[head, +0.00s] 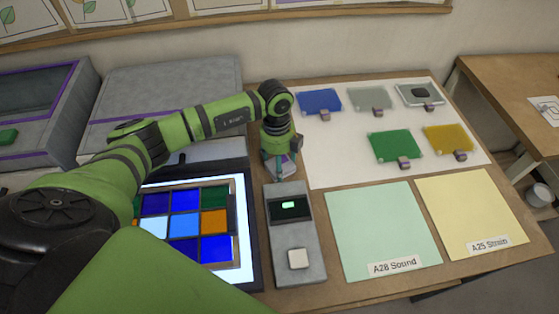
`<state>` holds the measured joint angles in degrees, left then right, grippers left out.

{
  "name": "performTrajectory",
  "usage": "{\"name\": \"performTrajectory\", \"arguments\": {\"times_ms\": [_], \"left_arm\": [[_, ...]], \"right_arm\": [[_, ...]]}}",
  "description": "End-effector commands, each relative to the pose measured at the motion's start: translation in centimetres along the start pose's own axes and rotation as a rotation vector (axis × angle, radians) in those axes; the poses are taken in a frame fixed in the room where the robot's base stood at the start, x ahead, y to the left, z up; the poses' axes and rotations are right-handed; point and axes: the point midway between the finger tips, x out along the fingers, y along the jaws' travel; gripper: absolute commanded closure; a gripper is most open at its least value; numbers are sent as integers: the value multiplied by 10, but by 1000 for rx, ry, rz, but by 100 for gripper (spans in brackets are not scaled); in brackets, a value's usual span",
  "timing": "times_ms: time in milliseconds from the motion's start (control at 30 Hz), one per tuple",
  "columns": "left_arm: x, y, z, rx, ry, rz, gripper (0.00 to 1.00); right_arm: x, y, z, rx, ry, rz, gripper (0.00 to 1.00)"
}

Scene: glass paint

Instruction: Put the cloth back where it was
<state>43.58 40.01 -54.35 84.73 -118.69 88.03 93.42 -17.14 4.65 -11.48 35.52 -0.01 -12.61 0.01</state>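I cannot pick out a cloth with certainty. My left gripper (281,168) points down at the far end of a grey meter (294,270) with a small lit green display. Something small and bluish-grey shows at its fingertips, too small to name, and whether the fingers are closed on it is unclear. A small dark patch (421,93) lies on a clear grey glass tile (407,101) at the back right; I cannot tell what it is. A pale square (298,258) sits on the meter's near end. My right gripper is not in view.
Blue (320,101), grey (366,99), green (393,146) and yellow (448,138) tiles lie on a white sheet (336,166). A lit panel (240,200) holds coloured squares. Mint (381,230) and yellow (476,214) labelled mats lie right of the meter. Grey cases stand back left.

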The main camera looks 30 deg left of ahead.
Motion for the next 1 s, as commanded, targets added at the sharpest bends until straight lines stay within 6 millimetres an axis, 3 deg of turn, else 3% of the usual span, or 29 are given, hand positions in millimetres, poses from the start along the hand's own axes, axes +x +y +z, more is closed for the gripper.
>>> {"name": "performTrajectory", "arguments": {"times_ms": [467, 1000], "left_arm": [[-8, -1, 0, 0, 0, -1, 20], [-108, -1, 0, 1, -1, -2, 20]], "right_arm": [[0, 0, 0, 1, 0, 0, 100], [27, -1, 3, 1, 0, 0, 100]]}}
